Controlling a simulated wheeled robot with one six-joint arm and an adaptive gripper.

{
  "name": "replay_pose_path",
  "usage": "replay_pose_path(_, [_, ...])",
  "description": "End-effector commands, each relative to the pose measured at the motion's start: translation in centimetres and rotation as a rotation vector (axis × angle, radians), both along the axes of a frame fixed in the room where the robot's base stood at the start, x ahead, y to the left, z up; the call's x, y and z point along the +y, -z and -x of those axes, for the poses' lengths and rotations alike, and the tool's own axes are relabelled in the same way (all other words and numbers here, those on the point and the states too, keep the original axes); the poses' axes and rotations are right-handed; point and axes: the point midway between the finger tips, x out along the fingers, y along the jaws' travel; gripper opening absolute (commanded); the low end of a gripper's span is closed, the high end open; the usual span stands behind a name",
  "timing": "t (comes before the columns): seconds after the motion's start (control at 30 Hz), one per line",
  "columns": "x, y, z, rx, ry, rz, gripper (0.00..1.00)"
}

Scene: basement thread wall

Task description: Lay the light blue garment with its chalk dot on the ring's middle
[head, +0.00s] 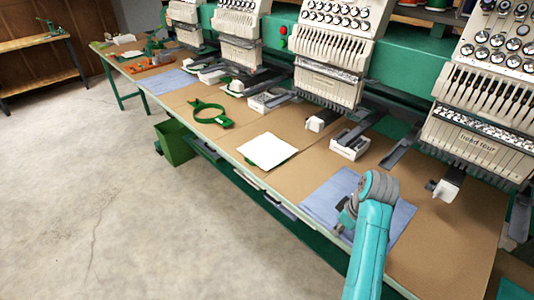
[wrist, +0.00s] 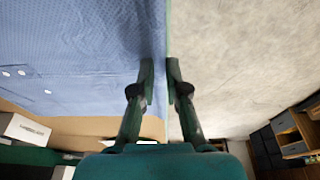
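The light blue garment (head: 398,212) lies flat on the table, partly covered by my arm. In the wrist view the garment (wrist: 85,60) fills the left side and has three small white spots; I cannot tell which is the chalk dot. A green ring (head: 226,122) with a side bracket lies farther left along the table. My gripper (head: 343,218) is low at the garment's front edge. In the wrist view, my gripper (wrist: 160,72) has a narrow gap between its fingertips, with the garment's edge running through it; nothing is visibly pinched.
A white sheet on a green piece (head: 267,150) lies between ring and garment. Another light blue cloth (head: 170,82) lies at the far left. Embroidery machines (head: 480,140) line the back of the table. A green bin (head: 176,143) stands below the front edge. The concrete floor (head: 100,200) is clear.

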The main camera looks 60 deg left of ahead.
Motion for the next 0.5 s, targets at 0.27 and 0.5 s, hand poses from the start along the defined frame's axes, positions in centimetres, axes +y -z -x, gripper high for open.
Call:
replay_pose_path(0.27, [0.1,-0.7,-0.1,-0.002,0.0,-0.001,0.0])
replay_pose_path(0.5, [0.0,-2.3,0.0,-0.002,0.0,-0.001,0.0])
